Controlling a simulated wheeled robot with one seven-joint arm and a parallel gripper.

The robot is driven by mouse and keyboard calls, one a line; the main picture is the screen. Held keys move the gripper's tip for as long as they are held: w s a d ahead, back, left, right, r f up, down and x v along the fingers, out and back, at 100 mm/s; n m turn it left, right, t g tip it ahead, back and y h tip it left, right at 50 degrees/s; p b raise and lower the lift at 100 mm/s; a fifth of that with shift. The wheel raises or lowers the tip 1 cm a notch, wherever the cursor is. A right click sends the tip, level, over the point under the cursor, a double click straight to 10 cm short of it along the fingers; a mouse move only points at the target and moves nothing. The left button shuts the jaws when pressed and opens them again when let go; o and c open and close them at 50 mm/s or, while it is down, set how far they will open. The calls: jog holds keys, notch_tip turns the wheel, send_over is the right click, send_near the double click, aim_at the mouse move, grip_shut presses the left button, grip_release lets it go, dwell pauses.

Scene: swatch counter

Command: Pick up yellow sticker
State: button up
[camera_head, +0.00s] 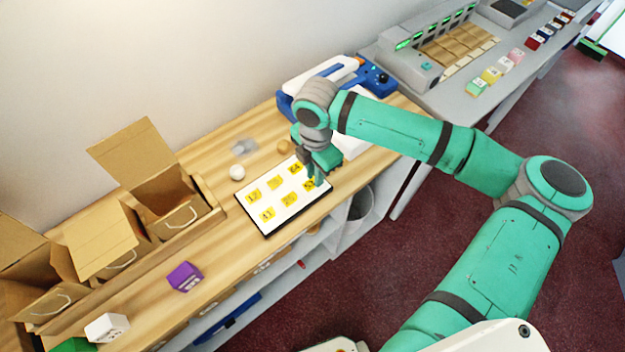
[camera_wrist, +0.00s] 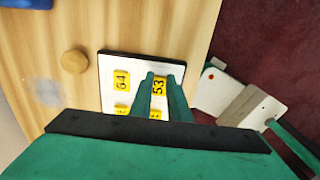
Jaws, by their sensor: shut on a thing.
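A white board with a dark edge (camera_head: 283,213) lies on the wooden counter and carries several yellow numbered stickers. One yellow sticker (camera_wrist: 159,85), marked 53, is at my gripper (camera_wrist: 160,78), which is shut on it at the board's near right corner. My fingers hide part of it. Another yellow sticker (camera_wrist: 121,81), marked 64, lies beside it, apart from my fingers. Other yellow stickers, such as 12 (camera_head: 254,196) and 11 (camera_head: 267,214), lie flat on the board. In the head view my gripper (camera_head: 317,181) covers much of the corner sticker.
A blue and white machine (camera_head: 375,76) is at the back right. Open cardboard boxes (camera_head: 166,200) and a purple block (camera_head: 184,276) are to the left.

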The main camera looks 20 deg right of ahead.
jog(key=shift+d, duration=0.1)
jog(key=shift+r, duration=0.6)
jog(key=s+d+r, duration=0.4)
jog(key=s+r, duration=0.9)
jog(key=r, duration=0.2)
jog(key=shift+d+r, duration=0.2)
jog(key=shift+r, duration=0.2)
jog(key=shift+s, duration=0.15)
